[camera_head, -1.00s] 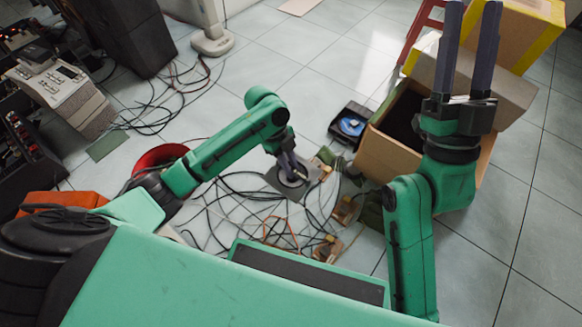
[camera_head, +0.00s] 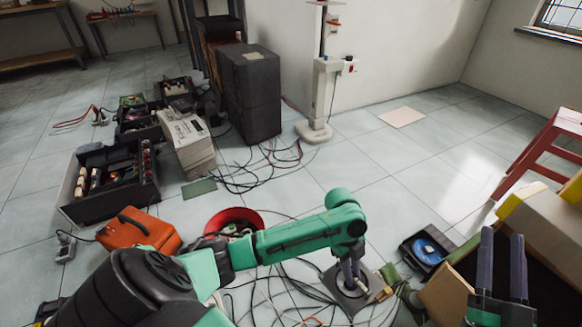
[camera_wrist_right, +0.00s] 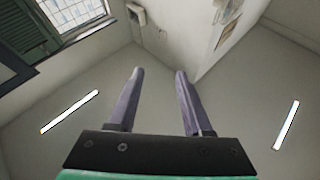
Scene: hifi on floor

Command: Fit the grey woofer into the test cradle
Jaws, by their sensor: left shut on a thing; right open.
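My left gripper (camera_head: 353,284) points down, low over a dark grey square plate (camera_head: 334,296) that looks like the test cradle. It is shut on a small part at the plate's centre. A round grey form around the fingertips looks like the grey woofer (camera_head: 341,286); the fingers partly hide it. I cannot tell whether it is seated in the plate or just above it. My right gripper (camera_head: 502,236) is open and empty, fingers up, at the lower right beside a cardboard box. Its spread fingers also show in the right wrist view (camera_wrist_right: 160,73), facing wall and ceiling.
Loose cables (camera_head: 285,290) cover the floor around the plate. A black tray with a blue disc (camera_head: 428,250) and an open cardboard box (camera_head: 455,292) lie to the right. A red bowl (camera_head: 234,218), orange case (camera_head: 138,232) and hi-fi units stand left.

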